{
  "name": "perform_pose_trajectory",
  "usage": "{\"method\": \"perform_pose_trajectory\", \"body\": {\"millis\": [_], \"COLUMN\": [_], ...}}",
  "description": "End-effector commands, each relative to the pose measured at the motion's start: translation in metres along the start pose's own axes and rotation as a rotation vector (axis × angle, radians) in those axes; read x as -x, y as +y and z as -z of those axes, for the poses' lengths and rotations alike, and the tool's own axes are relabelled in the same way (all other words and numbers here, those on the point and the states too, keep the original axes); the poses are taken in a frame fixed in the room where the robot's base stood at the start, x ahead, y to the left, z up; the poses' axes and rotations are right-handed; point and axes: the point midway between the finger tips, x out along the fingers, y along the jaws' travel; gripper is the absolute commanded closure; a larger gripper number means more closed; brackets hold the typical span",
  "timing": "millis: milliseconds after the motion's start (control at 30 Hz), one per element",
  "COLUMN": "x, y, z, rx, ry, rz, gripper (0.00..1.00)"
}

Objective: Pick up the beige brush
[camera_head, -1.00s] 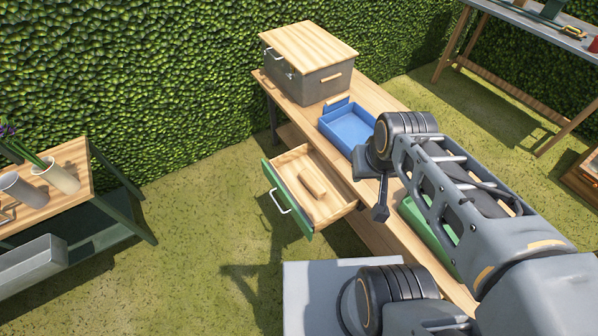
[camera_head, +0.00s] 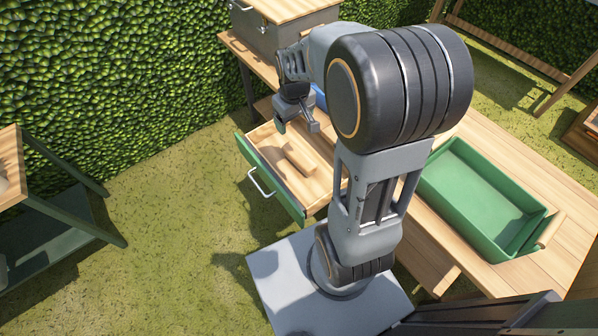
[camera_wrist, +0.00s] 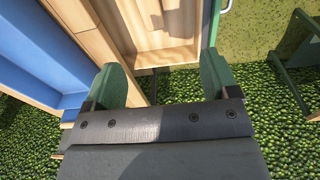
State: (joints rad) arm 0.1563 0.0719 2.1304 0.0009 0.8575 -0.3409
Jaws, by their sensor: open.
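A beige wooden block-like piece, likely the beige brush (camera_head: 298,160), lies in the open wooden drawer (camera_head: 322,190) with a green front. My gripper (camera_head: 296,121) hangs above the far left part of the drawer, apart from the piece. In the wrist view my gripper (camera_wrist: 162,80) is open, with two green fingers spread and nothing between them. The drawer interior (camera_wrist: 130,25) lies beyond the fingers there. At the top edge of that view I cannot clearly tell the brush from shadow.
A green tray (camera_head: 480,200) stands on the wooden bench (camera_head: 495,150). A blue tray (camera_wrist: 35,55) is beside the drawer, mostly hidden by my arm in the head view. A grey chest (camera_head: 262,35) with a wooden lid stands behind.

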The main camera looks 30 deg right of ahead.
Motion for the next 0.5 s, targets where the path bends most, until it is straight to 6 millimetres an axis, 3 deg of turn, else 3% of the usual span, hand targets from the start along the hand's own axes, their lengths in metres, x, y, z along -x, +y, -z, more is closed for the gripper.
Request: {"method": "perform_pose_trajectory", "body": {"millis": [33,100,500], "x": [-0.039,-0.065,-0.149], "y": [0.007,0.014,0.031], "z": [0.003,0.009,0.013], "rx": [0.01,0.028,0.062], "ry": [-0.021,-0.039,-0.08], "rz": [0.006,0.013,0.031], "gripper": [0.19,0.19,0.19]}}
